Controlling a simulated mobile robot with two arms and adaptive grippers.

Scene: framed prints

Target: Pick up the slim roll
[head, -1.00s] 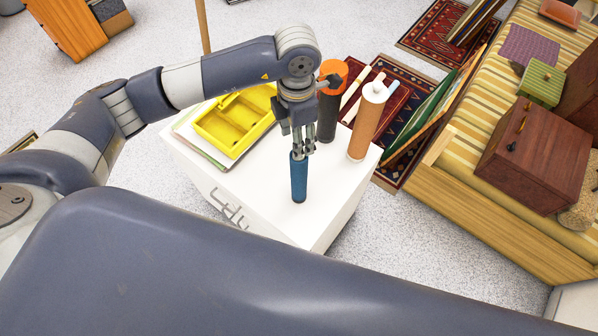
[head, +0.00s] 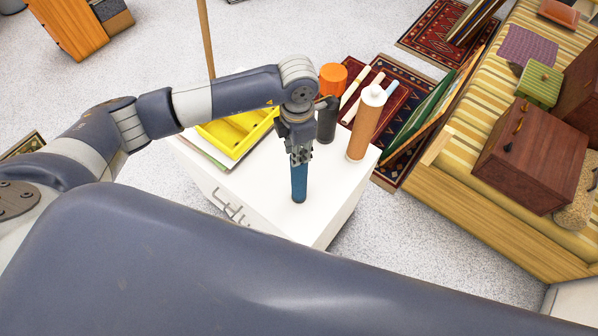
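A slim blue roll (head: 299,185) stands upright on the white box-like table (head: 325,220), near its front edge, in the head view. My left gripper (head: 301,157) is pointed down right over the roll. Its fingertips overlap the roll's top end, which they hide. The fingers are small and dark here, so I cannot tell whether they are closed on it. The roll's base appears to rest on the table top. My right gripper is not in view.
A yellow compartment tray (head: 238,134) lies at the left, partly behind my arm. A striped bench (head: 468,140) with boxes is at the right.

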